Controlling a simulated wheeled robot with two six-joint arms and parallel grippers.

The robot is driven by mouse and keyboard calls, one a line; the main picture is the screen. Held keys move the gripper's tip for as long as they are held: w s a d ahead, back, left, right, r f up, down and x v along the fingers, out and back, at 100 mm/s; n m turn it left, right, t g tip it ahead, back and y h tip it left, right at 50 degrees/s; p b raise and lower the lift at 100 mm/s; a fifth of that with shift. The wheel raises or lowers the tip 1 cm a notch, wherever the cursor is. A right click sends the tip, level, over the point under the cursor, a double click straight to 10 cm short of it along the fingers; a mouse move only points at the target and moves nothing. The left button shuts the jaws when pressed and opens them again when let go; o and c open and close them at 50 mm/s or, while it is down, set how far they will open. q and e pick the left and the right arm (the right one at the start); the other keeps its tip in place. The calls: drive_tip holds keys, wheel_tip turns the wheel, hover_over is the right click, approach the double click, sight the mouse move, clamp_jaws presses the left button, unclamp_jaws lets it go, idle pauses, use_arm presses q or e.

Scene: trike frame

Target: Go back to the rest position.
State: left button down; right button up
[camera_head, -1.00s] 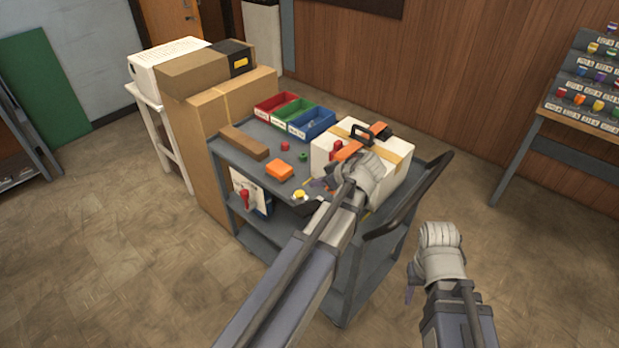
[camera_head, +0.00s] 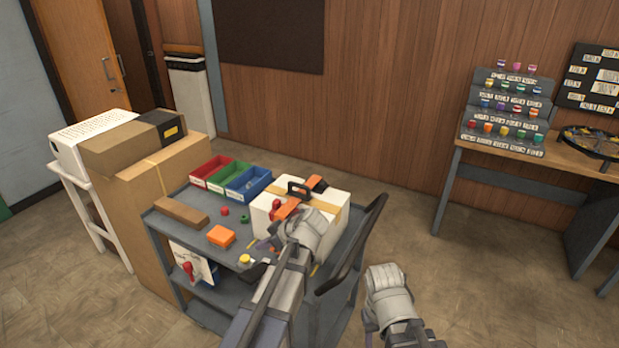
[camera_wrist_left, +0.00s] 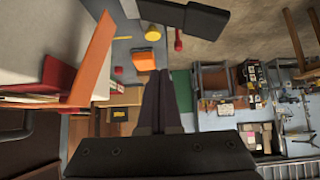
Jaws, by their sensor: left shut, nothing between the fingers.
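My left arm reaches up over the grey cart (camera_head: 205,316) in the head view, with its wrist in front of the white box. My left gripper (camera_head: 262,244) is small and partly hidden there. In the left wrist view its two dark fingers (camera_wrist_left: 160,88) lie together, shut and empty. My right arm (camera_head: 388,292) is to the right of the cart, above the floor. Only a small dark part of my right gripper (camera_head: 369,328) shows, so its jaw state is unclear.
The cart holds red, green and blue bins (camera_head: 247,182), a brown block (camera_head: 181,211), an orange block (camera_head: 221,236) and a white box (camera_head: 336,196) with an orange-black tool. Cardboard boxes (camera_head: 150,180) stand left. A workbench (camera_head: 515,172) stands right. Floor between is clear.

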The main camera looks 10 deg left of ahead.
use_arm(q)
drive_tip(key=s+d+f+m+g+h, duration=0.1)
drive_tip(key=s+d+f+m+h, duration=0.2)
drive_tip(key=s+d+m, duration=0.6)
drive_tip(key=s+d+f+m+g+h, duration=0.1)
drive_tip(key=s+d+f+m+h, duration=0.2)
drive_tip(key=s+d+m, duration=0.6)
drive_tip(key=d+h, duration=0.1)
drive_tip(key=d, duration=0.3)
drive_tip(key=shift+d+f+m+g+h, duration=0.2)
drive_tip(key=shift+f+m+g+h, duration=0.1)
drive_tip(key=shift+f+m+g, duration=0.1)
